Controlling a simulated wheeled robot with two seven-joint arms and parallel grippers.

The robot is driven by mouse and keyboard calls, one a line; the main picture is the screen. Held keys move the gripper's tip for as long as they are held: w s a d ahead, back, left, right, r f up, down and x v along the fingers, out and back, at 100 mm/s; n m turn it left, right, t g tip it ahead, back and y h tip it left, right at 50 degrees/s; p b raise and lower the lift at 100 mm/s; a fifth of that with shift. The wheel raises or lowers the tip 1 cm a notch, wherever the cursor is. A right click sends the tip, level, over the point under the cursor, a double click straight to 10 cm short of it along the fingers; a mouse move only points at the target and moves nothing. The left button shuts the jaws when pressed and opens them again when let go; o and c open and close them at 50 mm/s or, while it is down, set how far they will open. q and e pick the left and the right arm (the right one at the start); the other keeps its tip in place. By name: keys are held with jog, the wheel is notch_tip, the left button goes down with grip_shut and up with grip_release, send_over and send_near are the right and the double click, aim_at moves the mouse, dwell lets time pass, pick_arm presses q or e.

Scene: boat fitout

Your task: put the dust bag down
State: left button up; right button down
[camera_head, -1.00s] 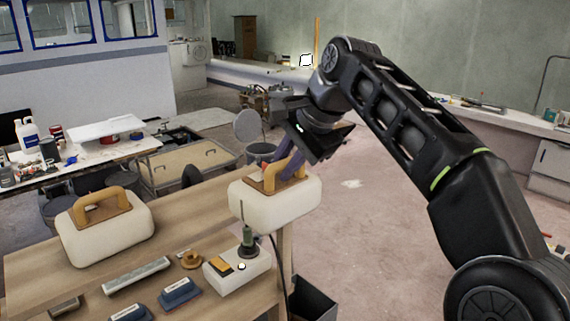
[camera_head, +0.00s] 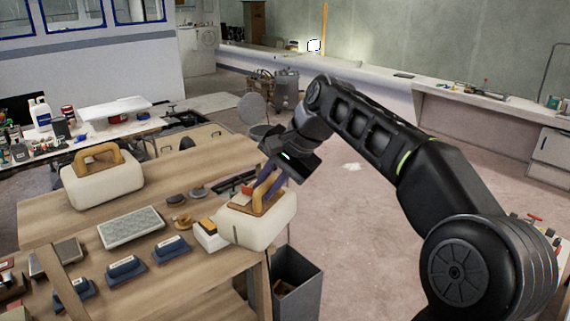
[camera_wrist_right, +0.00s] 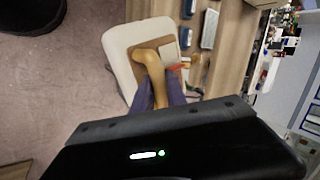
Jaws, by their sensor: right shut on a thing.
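The dust bag in my right gripper is a cream, rounded block (camera_head: 265,230) with a tan top plate and a yellow handle. My right gripper (camera_head: 268,183) is shut on that handle, its purple fingers on either side of it. In the right wrist view the bag (camera_wrist_right: 117,50) hangs from the gripper (camera_wrist_right: 160,92), partly over the floor and partly beside the bench top. It is at the bench's right edge; I cannot tell whether its underside touches the wood. A second, similar cream bag (camera_head: 103,184) stands upright on the bench at the left. My left gripper is not in view.
The wooden bench (camera_head: 205,280) carries a grey mesh block (camera_head: 130,227), several blue-grey blocks (camera_head: 122,268), and a white and orange item (camera_head: 208,233) close to the held bag. A dark open bin (camera_head: 298,285) stands on the floor by the bench's right side.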

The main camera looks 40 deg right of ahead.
jog(key=w+a+f+n+g+y+b, duration=0.1)
jog(key=w+a+f+n+y, duration=0.2)
jog(key=f, duration=0.8)
jog(key=a+f+n+g+b, duration=0.15)
jog(key=a+f+n, duration=0.3)
jog(key=f, duration=0.55)
jog(key=s+a+f+n+g, duration=0.1)
jog(key=a+f+n, duration=0.1)
jog(key=f, duration=0.5)
jog(key=s+a+f+n+g+y, duration=0.1)
jog(key=s+a+f+n, duration=0.1)
jog(key=a+f, duration=0.3)
jog(key=s+a+f+n+g+b, duration=0.1)
jog(key=a+f+n, duration=0.1)
jog(key=f, duration=0.7)
jog(key=shift+s+a+f, duration=0.2)
jog(key=shift+s+a, duration=0.2)
jog(key=shift+a, duration=0.4)
jog(key=shift+g, duration=0.25)
